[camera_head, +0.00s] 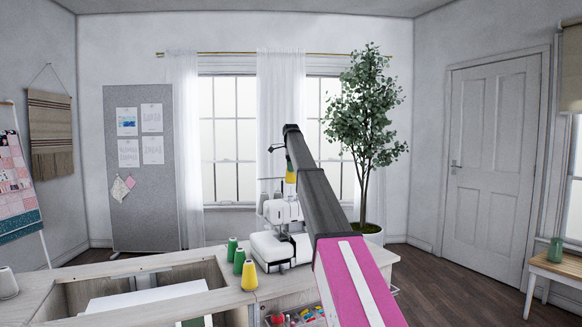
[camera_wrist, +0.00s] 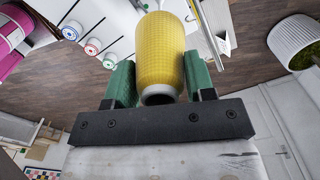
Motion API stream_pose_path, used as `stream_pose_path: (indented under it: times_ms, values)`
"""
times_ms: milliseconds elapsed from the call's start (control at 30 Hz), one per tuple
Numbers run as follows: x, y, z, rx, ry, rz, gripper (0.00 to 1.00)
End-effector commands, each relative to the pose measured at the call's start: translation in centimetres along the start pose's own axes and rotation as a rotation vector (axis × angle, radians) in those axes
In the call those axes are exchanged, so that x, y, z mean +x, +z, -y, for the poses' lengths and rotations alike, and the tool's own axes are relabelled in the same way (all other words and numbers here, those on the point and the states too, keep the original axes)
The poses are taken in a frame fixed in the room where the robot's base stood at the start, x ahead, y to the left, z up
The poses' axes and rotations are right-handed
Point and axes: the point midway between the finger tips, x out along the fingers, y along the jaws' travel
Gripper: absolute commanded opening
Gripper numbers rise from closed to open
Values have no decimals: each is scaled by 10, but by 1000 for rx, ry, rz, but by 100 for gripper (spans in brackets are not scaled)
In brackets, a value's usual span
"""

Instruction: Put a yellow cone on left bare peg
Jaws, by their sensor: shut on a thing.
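My gripper (camera_wrist: 158,72) is shut on a yellow cone (camera_wrist: 162,40), with one green finger pad on each side of it. In the head view this held cone (camera_head: 291,172) hangs in the air above the white sewing machine (camera_head: 276,246), near its thread stand. White cones (camera_head: 272,190) stand at the back of that machine. My arm covers the right of the stand, and I cannot make out the left bare peg clearly. A second yellow cone (camera_head: 249,275) stands on the cabinet top.
Two green cones (camera_head: 232,249) (camera_head: 239,262) stand beside the yellow one on the cabinet (camera_head: 140,265). The cabinet has an open well at its middle. A white cone (camera_head: 8,283) is at far left. A potted tree (camera_head: 363,120) stands behind the arm.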

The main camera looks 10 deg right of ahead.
Motion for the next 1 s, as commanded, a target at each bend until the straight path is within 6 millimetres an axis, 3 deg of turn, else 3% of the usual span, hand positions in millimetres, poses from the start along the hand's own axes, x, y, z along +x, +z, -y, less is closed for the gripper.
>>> stream_pose_path:
  times_ms: [1000]
  values:
    - [4, 0, 0, 0, 0, 0, 25]
